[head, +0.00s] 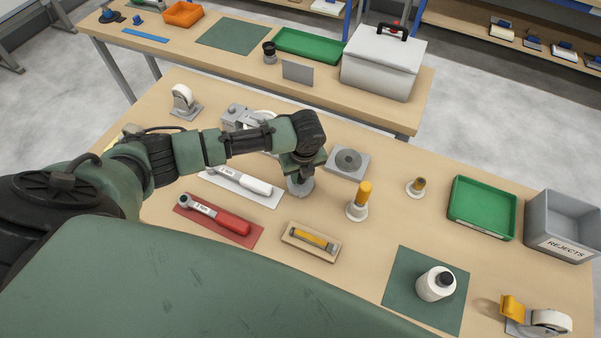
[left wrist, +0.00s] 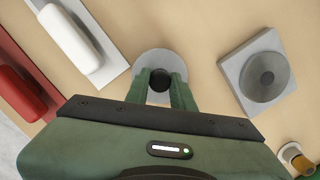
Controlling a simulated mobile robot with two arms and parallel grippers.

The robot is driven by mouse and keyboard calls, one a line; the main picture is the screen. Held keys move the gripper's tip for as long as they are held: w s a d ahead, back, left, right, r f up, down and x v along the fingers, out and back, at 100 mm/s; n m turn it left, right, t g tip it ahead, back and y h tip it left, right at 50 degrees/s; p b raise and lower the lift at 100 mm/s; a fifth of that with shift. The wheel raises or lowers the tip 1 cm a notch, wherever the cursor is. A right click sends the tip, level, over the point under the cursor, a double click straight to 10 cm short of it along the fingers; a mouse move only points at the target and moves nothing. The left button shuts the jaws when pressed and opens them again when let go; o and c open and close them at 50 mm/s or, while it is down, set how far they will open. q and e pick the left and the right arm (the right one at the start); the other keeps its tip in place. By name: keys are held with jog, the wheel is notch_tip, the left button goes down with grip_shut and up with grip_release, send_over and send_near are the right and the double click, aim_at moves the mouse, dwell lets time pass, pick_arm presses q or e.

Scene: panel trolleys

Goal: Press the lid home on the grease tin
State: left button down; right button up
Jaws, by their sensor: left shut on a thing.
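My left gripper (head: 301,174) points down over the near bench. In the left wrist view its fingers (left wrist: 160,88) are shut on a dark round knob (left wrist: 160,79) at the middle of a light grey round piece (left wrist: 153,61). This round piece (head: 300,188), which looks like the grease tin's lid, shows below the gripper in the head view. The gripper hides part of it, and I cannot tell whether it is seated on a tin beneath. My right gripper is not in view.
A grey square block with a round dark top (head: 347,162) stands just right of the gripper. A white-handled tool (head: 246,182) and a red-handled tool (head: 220,217) lie to the left. A yellow-handled tool (head: 360,197) stands upright to the right.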

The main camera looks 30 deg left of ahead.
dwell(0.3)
pick_arm(q)
jog(key=c, duration=1.1)
grip_release()
jog(key=shift+o, duration=0.2)
jog(key=o, duration=0.4)
notch_tip(320, 180, up, 5)
jog(key=p, duration=0.5)
jog(key=shift+r+p, duration=0.9)
jog(key=shift+r, duration=0.1)
